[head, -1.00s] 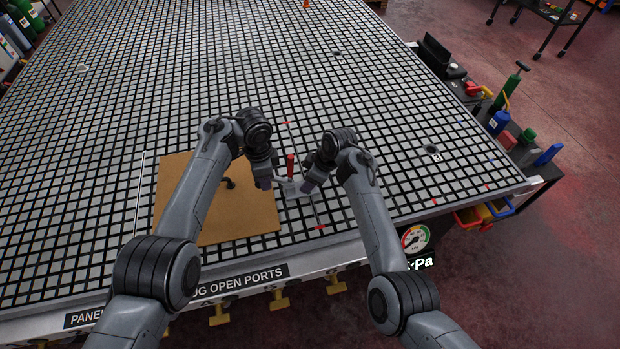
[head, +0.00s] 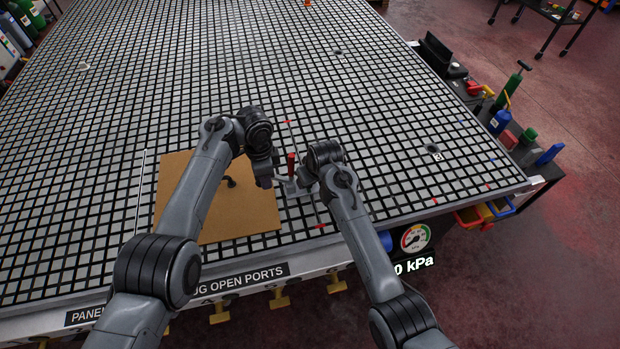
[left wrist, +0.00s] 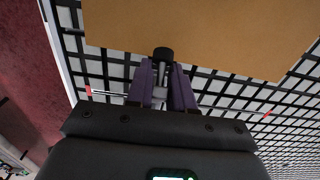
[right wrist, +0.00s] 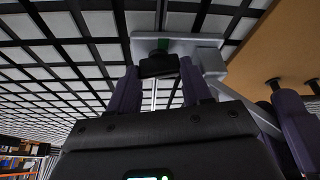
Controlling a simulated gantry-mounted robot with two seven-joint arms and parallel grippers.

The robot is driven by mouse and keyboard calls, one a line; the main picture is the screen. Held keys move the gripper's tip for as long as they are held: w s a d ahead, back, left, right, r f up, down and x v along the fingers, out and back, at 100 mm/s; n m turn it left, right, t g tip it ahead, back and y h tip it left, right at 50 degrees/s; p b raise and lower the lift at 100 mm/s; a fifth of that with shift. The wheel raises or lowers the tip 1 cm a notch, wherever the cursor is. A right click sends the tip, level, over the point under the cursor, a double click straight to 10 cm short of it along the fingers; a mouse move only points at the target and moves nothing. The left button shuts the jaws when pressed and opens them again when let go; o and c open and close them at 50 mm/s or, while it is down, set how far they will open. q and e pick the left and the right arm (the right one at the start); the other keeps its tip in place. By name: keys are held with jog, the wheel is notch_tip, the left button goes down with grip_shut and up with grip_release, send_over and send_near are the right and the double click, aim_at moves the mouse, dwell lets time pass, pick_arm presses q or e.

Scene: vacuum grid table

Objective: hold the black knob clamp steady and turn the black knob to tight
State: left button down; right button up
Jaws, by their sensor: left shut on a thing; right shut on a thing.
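My left gripper (head: 266,184) is shut at the clamp's left side; in the left wrist view the purple fingers (left wrist: 162,78) close on a grey part below a black cylindrical tip (left wrist: 163,54). My right gripper (head: 309,186) is at the clamp's right side. In the right wrist view its fingers (right wrist: 160,80) are shut on the black knob (right wrist: 158,66), against the grey clamp body (right wrist: 206,60). The knob's exact angle cannot be told.
The brown board (head: 235,222) lies on the grid table (head: 380,140) with a black fitting (head: 230,182) on it. A thin rod with red ends (head: 320,225) runs beside the clamp. A round gauge (head: 415,238) is on the front edge.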

jog(key=shift+m, duration=0.3)
pick_arm(q)
jog(key=shift+d, duration=0.1)
pick_arm(e)
jog(key=o, duration=1.1)
jog(key=shift+c, duration=0.2)
jog(key=shift+a, duration=0.1)
jog(key=v, duration=0.8)
pick_arm(q)
jog(key=c, duration=0.9)
grip_release()
